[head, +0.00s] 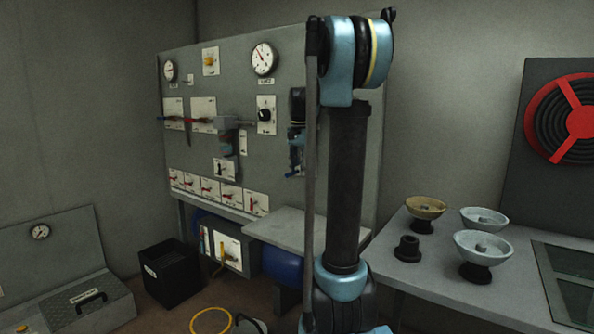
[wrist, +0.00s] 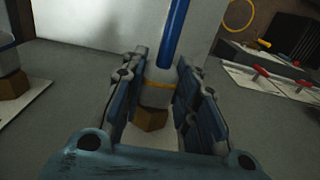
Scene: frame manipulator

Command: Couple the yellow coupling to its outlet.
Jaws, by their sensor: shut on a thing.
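In the wrist view, my gripper (wrist: 160,70) is shut on a pale cylindrical coupling with a yellow band (wrist: 158,94), one finger on each side. A blue hose or rod (wrist: 171,35) runs up from it. A brass hexagonal piece (wrist: 150,118) shows at its lower end. I cannot tell whether this is the outlet, or whether the coupling is seated on it. In the head view, my gripper (head: 295,160) is close to the grey panel, partly hidden by my arm, and the coupling cannot be made out.
A similar pale fitting with a brass base (wrist: 12,82) stands at left in the wrist view. Red-handled valves (wrist: 265,72) are at right. In the head view, the panel (head: 280,190) carries gauges and levers; a bench with bowls (head: 482,248) stands right, a black bin (head: 170,272) below.

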